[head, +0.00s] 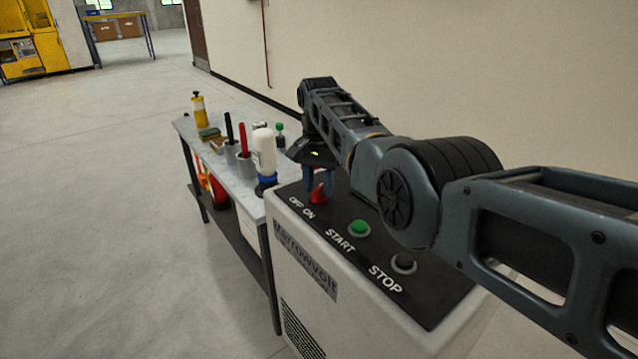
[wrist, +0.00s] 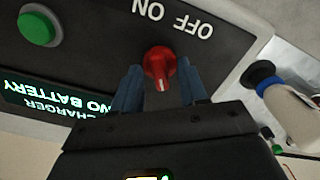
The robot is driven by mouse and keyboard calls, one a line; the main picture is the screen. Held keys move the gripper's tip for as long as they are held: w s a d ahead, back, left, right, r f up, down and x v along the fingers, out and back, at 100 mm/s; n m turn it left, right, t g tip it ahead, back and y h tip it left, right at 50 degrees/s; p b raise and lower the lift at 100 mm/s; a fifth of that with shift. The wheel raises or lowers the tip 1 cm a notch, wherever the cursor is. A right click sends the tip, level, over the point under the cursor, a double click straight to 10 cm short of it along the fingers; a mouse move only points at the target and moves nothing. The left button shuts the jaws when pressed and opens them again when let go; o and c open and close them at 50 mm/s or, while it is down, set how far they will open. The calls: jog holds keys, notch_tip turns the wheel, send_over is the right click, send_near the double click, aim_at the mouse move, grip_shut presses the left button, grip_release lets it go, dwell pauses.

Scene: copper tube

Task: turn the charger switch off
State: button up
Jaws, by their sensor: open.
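The charger switch is a red rotary knob (wrist: 158,62) with a white line on the part toward my gripper, just by the OFF and ON lettering (wrist: 180,17). I cannot tell which label it is set to. In the head view the knob (head: 318,194) stands at the far left corner of the black panel on the charger (head: 318,270). My gripper (wrist: 159,75) is open, with one blue finger on each side of the knob in the wrist view. Whether the fingers touch it is unclear. In the head view my gripper (head: 318,180) is at the knob, partly hiding it.
A green START button (head: 359,229) and a dark STOP button (head: 403,263) sit on the same panel. A lit display (wrist: 50,103) reads "CHARGER NO BATTERY". A bench (head: 184,124) beyond holds a white bottle (head: 264,150), cups and other items. Open floor lies left.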

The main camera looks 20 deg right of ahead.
jog(key=shift+f, duration=0.1)
jog(key=shift+c, duration=0.4)
grip_shut()
jog(key=n, duration=1.1)
jog(key=shift+n, duration=0.4)
dwell(0.5)
jog(key=shift+o, duration=0.4)
grip_release()
